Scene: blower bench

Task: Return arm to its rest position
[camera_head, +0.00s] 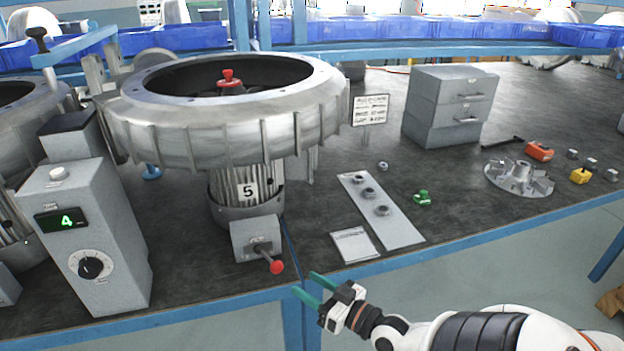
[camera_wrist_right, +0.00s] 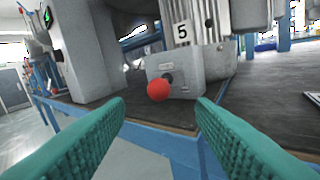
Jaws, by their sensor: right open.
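My right gripper (camera_head: 312,286) is at the front edge of the bench, just in front of the lever box. Its green fingers are apart with nothing between them. In the right wrist view the open fingers (camera_wrist_right: 160,120) frame a red lever knob (camera_wrist_right: 158,90), which is apart from them. The knob also shows in the head view (camera_head: 277,267) on a short lever from a grey box (camera_head: 253,238). The box is at the foot of blower 5 (camera_head: 230,115). My right arm (camera_head: 470,330) comes in from the lower right. My left gripper is not in view.
A grey control box (camera_head: 85,240) showing a green 4 stands at left. A plate with several rings (camera_head: 400,228), a white card (camera_head: 354,245), a green part (camera_head: 422,198), a chuck-like disc (camera_head: 518,178) and a drawer unit (camera_head: 450,105) lie to the right. Floor is clear before the bench.

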